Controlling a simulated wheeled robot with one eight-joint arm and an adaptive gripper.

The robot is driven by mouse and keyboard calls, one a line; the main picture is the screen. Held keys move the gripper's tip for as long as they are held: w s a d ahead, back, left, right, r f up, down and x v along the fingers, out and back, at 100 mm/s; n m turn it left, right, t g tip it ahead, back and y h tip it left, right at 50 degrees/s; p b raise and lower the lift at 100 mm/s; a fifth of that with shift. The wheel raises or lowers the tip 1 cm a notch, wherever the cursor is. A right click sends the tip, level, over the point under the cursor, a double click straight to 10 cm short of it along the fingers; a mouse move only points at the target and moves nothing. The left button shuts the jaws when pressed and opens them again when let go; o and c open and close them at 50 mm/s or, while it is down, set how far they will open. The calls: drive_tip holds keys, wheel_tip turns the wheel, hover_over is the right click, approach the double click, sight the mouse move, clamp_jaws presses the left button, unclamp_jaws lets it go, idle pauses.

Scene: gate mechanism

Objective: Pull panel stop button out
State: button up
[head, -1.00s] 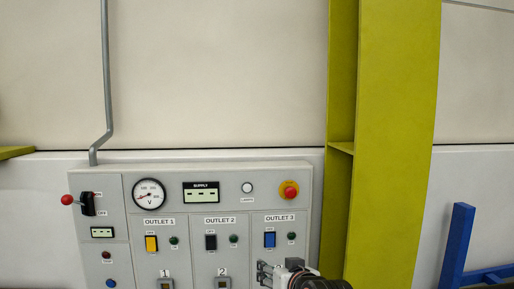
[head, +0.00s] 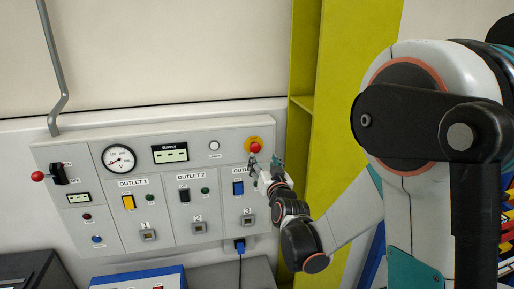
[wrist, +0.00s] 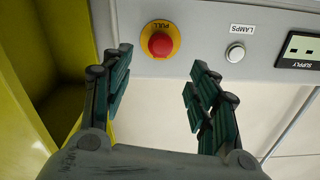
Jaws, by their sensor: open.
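The panel stop button (head: 255,147) is a red round knob on a yellow ring at the upper right of the grey panel (head: 215,135). In the wrist view the stop button (wrist: 160,44) shows the word PULL on its ring. My gripper (head: 263,166) is just below and right of the button in the head view. In the wrist view my gripper (wrist: 160,77) is open, its two green-padded fingers spread apart. The button lies beyond the fingertips, nearer the left finger, with nothing between the fingers. Contact with the button does not show.
A lamps button (wrist: 235,53) and a supply display (wrist: 300,48) are beside the stop button. A yellow-green column (head: 335,110) stands right of the panel. Outlet switches, such as the blue one (head: 238,188), sit below. My arm covers the right side.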

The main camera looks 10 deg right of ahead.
sight(256, 148)
drive_tip(key=w+p, duration=0.2)
drive_tip(key=w, duration=0.8)
drive_tip(key=shift+w, duration=0.2)
drive_tip(key=shift+c, duration=0.5)
